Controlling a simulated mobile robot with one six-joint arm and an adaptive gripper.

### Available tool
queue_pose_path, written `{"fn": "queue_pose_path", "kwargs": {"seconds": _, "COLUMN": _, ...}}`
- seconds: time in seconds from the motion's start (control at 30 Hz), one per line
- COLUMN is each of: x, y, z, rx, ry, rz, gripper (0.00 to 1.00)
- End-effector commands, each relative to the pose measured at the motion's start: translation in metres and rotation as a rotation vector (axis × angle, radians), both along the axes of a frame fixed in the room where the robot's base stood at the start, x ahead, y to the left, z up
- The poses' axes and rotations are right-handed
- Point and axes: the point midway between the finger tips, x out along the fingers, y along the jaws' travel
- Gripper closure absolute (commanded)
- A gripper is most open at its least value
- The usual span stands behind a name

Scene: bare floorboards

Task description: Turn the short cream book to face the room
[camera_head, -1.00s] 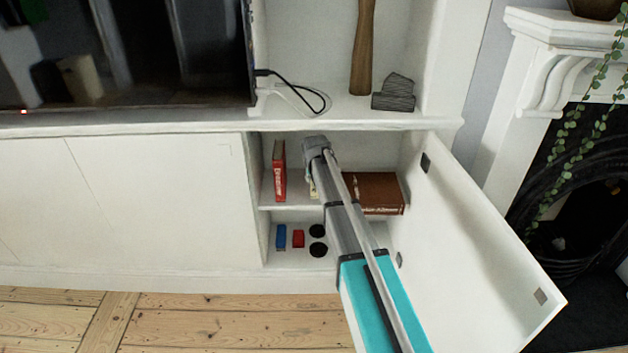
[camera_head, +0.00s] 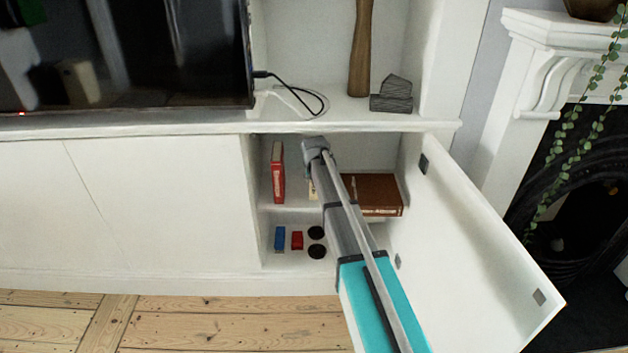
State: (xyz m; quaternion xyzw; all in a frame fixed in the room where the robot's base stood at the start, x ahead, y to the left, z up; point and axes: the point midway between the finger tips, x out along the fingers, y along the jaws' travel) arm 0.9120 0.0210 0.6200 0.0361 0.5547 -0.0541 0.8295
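The short cream book (camera_head: 313,190) stands on the upper shelf inside the open cabinet. Only a narrow pale strip of it shows, just left of my arm; the rest is hidden behind the arm. My arm reaches into the cabinet opening, and its wrist end is in front of the upper shelf, close to the cream book. My gripper's fingers are hidden beyond the wrist, so I cannot see whether they touch the book.
A red book (camera_head: 277,173) stands upright to the left. A brown book (camera_head: 374,194) lies to the right. The lower shelf holds a blue item (camera_head: 280,238), a red item (camera_head: 297,240) and black round items (camera_head: 317,250). The open door (camera_head: 470,240) bounds the right side.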

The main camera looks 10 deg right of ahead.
Motion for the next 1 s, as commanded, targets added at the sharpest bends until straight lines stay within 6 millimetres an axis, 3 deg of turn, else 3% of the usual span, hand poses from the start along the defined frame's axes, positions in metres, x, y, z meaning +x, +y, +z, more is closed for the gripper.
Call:
{"fn": "queue_pose_path", "kwargs": {"seconds": 0.7, "x": 0.0004, "y": 0.0001, "z": -0.0043, "rx": 0.0, "ry": -0.002, "rz": 0.0, "gripper": 1.0}}
{"fn": "queue_pose_path", "kwargs": {"seconds": 0.73, "x": 0.0003, "y": 0.0001, "z": -0.0043, "rx": 0.0, "ry": -0.002, "rz": 0.0, "gripper": 0.47}}
{"fn": "queue_pose_path", "kwargs": {"seconds": 0.93, "x": 0.0002, "y": 0.0, "z": -0.0044, "rx": 0.0, "ry": -0.001, "rz": 0.0, "gripper": 0.1}}
{"fn": "queue_pose_path", "kwargs": {"seconds": 1.0, "x": 0.0001, "y": 0.0, "z": -0.0045, "rx": 0.0, "ry": -0.001, "rz": 0.0, "gripper": 0.09}}
